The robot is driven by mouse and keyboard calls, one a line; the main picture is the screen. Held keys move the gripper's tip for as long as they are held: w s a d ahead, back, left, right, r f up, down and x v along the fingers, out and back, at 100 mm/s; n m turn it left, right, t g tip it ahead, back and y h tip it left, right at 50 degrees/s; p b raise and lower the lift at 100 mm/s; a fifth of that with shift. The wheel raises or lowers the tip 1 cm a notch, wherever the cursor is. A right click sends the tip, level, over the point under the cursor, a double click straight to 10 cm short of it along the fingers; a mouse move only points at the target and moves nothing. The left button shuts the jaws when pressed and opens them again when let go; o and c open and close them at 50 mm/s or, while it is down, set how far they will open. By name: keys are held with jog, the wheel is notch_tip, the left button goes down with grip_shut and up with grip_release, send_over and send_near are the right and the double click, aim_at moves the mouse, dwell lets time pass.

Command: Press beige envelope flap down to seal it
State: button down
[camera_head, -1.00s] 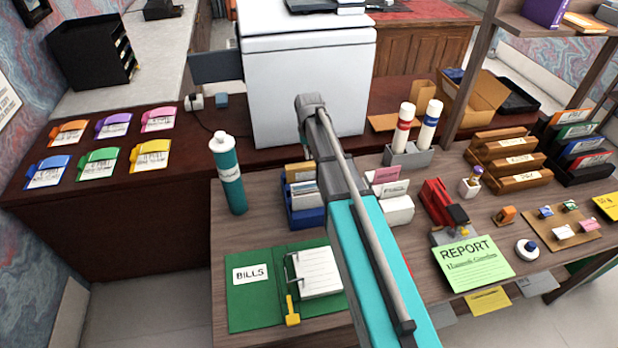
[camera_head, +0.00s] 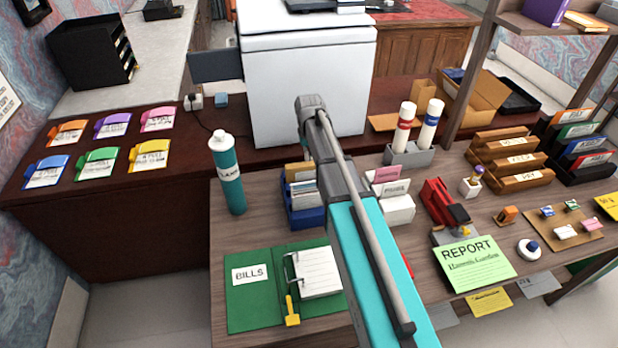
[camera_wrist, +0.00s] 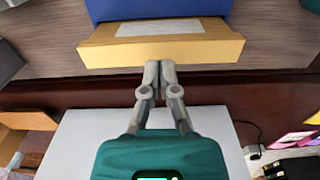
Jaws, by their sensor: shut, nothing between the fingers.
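No piece is clearly recognisable as a beige envelope with its flap. A tan, folder-like piece (camera_wrist: 160,50) with a pale panel stands at a blue holder (camera_wrist: 157,9) in the wrist view. In the head view the blue holder (camera_head: 306,216) stands left of my arm, with tan and pale cards (camera_head: 300,172) in it. My gripper (camera_wrist: 160,66) is shut and empty, its fingertips at the near edge of the tan piece. I cannot tell whether they touch it. In the head view my gripper is hidden behind my arm.
A teal bottle (camera_head: 227,172) stands left of the blue holder, and a white card holder (camera_head: 398,209) to its right. A green BILLS binder (camera_head: 252,303) lies in front. A large white machine (camera_head: 300,80) stands behind. Bare wood (camera_head: 262,236) shows left of the holder.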

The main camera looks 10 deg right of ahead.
jog(key=shift+f+b, duration=0.7)
jog(key=shift+f, duration=0.05)
dwell(0.7)
jog(key=shift+r, duration=0.1)
dwell(0.4)
jog(key=shift+r+p, duration=3.45)
jog(key=shift+p, duration=0.1)
jog(key=s+a, duration=0.1)
jog(key=s, duration=2.2)
jog(key=shift+s, duration=0.15)
